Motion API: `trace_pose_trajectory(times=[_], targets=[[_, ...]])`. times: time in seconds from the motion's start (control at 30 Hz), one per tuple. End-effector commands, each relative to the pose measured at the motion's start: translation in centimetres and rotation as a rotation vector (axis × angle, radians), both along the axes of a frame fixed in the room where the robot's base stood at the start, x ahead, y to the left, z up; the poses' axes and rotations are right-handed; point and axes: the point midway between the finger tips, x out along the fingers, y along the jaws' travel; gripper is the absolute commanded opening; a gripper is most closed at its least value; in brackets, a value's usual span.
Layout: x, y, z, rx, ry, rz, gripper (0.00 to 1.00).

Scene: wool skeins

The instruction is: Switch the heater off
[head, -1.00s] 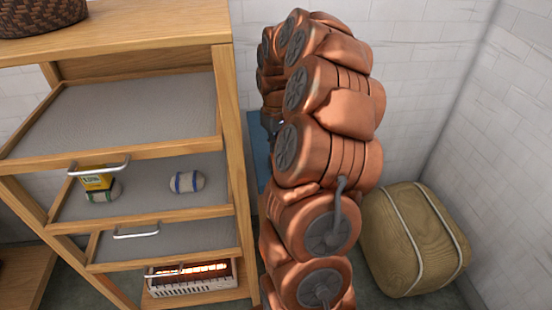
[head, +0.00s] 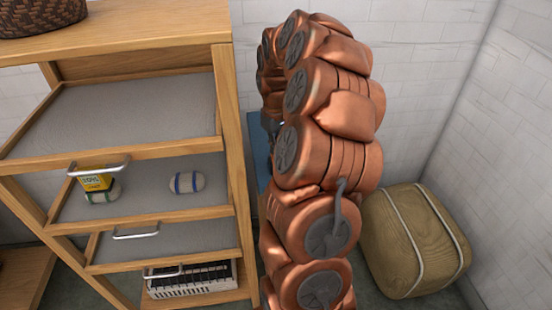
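The heater (head: 190,280) is a low unit with a pale slatted grille on the bottom level of the wooden shelf unit. Its grille is dark, with no orange glow. No switch can be made out in this view. My copper-coloured arm arches up in the middle of the picture. A small dark grey part at its far end, seemingly my gripper (head: 268,124), shows at the arm's left edge in front of a blue panel (head: 257,150). The arm hides most of it, so its fingers and anything they touch cannot be seen.
The wooden shelf unit (head: 228,130) has pulled-out grey trays with metal handles. One holds a white skein with blue bands (head: 187,183) and a yellow packet (head: 97,181). A wicker basket (head: 40,17) stands on top. A tan pouf (head: 415,240) sits right of my arm.

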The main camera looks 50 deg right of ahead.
Motion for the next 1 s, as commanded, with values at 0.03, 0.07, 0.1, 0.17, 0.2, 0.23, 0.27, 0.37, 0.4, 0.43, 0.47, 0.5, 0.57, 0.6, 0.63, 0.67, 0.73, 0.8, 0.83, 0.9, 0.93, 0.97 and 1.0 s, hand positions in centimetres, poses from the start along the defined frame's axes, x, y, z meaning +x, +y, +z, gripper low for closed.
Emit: trace_pose_trajectory(times=[0.03,0.07,0.1,0.17,0.2,0.23,0.27,0.37,0.4,0.43,0.47,0.5,0.57,0.6,0.63,0.67,0.73,0.8,0.83,0.9,0.93,0.97,1.0], targets=[[0.0,0.0,0.4,0.0,-0.001,0.0,0.0],[0.0,0.0,0.6,0.0,0.0,0.0,0.0],[0.0,0.0,0.9,0.0,0.0,0.0,0.0],[0.0,0.0,1.2,0.0,0.0,0.0,0.0],[0.0,0.0,1.5,0.0,0.0,0.0,0.0],[0.0,0.0,1.7,0.0,-0.001,0.0,0.0],[0.0,0.0,1.9,0.0,-0.001,0.0,0.0],[0.1,-0.1,2.5,-0.001,-0.003,0.0,0.0],[0.1,-0.1,2.8,-0.001,-0.003,0.0,0.0],[0.1,-0.1,3.0,-0.002,-0.003,0.0,0.0],[0.1,-0.1,3.2,-0.002,-0.003,0.0,0.0],[0.1,-0.1,3.5,-0.001,-0.003,0.0,0.0],[0.1,-0.1,3.9,-0.001,-0.003,0.0,0.0],[0.1,0.0,4.1,-0.001,-0.002,0.0,0.0],[0.1,0.0,4.3,-0.001,-0.002,0.0,0.0],[0.1,0.0,4.5,-0.001,-0.002,0.0,0.0],[0.1,0.0,5.0,-0.001,-0.002,0.0,0.0],[0.1,0.0,5.4,-0.001,-0.002,0.001,0.0],[0.1,0.0,5.6,-0.001,-0.003,0.001,0.0],[0.1,0.0,6.0,-0.001,-0.003,0.001,0.0],[0.1,0.0,6.1,-0.001,-0.003,0.001,0.0],[0.1,0.0,6.2,-0.001,-0.003,0.001,0.0],[0.1,0.0,6.3,0.0,-0.002,0.001,0.0]])
